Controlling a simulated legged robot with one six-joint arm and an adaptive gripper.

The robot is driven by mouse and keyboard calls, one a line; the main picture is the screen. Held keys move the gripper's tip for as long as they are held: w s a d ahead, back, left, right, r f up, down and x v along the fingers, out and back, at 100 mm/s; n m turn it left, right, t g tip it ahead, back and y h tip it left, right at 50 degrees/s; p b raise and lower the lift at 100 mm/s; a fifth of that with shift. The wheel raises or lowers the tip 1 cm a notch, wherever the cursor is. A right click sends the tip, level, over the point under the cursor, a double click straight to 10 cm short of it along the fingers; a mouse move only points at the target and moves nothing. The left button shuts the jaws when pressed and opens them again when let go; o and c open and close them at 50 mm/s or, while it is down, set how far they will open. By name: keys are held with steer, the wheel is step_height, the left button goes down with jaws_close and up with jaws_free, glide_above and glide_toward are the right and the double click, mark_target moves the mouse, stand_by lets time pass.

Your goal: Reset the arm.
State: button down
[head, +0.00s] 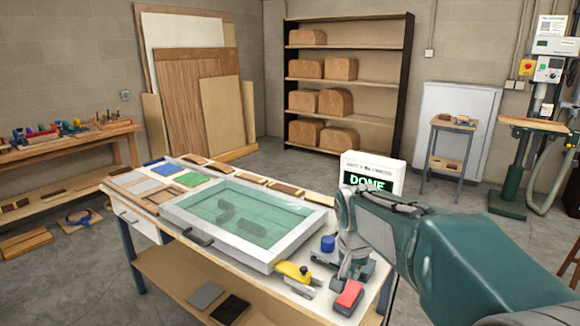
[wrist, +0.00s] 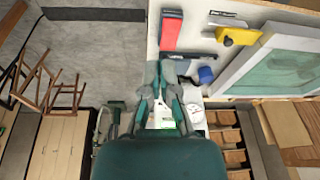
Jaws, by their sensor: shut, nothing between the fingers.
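My gripper (head: 350,275) hangs at the right end of the workbench (head: 340,225) in the head view, with its fingers pointing down. In the wrist view my gripper (wrist: 160,68) shows its fingers together and empty. A red-topped block (head: 349,295) lies just in front of the fingers; it also shows in the wrist view (wrist: 171,33). A yellow-handled tool (head: 293,271) lies to its left, and a blue cylinder (head: 328,243) stands behind. A white-framed tray with a clear green sheet (head: 285,220) fills the bench middle, with dark curved shapes under the sheet.
A sign reading DONE (head: 370,182) stands at the bench's back right. Wood and coloured samples (head: 193,179) line the bench's far left. A shelf of curved wooden pieces (head: 345,85) stands at the back wall. A drill-like machine (head: 530,130) is at the right. Floor between is clear.

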steer(key=s+d+n+t+y, duration=0.1)
steer(key=s+n, duration=0.4)
steer(key=s, duration=1.9)
steer(key=shift+s+d+r+t, duration=0.15)
steer(key=shift+s+r+t, duration=0.1)
steer(key=shift+t, duration=0.55)
